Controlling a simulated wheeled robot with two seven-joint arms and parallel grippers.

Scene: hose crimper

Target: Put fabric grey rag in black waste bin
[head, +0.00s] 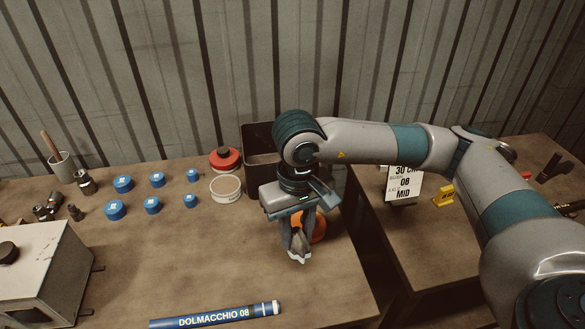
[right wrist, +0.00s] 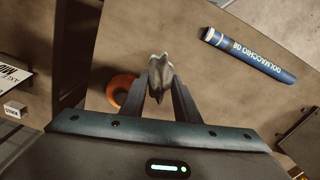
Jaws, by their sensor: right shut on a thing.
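The grey rag (head: 297,248) hangs crumpled below my right gripper (head: 295,228) in the head view. In the right wrist view the rag (right wrist: 160,72) is pinched between the two fingers of this gripper (right wrist: 161,86). The gripper is shut on it above the front right part of the table. The black waste bin (head: 261,142) stands at the back of the table, behind my right gripper. My wrist hides part of its front and right side. My left gripper is not in view.
An orange ring-shaped object (head: 318,228) is beside the rag. A white tub (head: 226,189) and a red-lidded container (head: 225,160) stand left of the bin. A blue labelled tube (head: 215,315) lies at the front edge. A sign (head: 404,183) stands on the right table.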

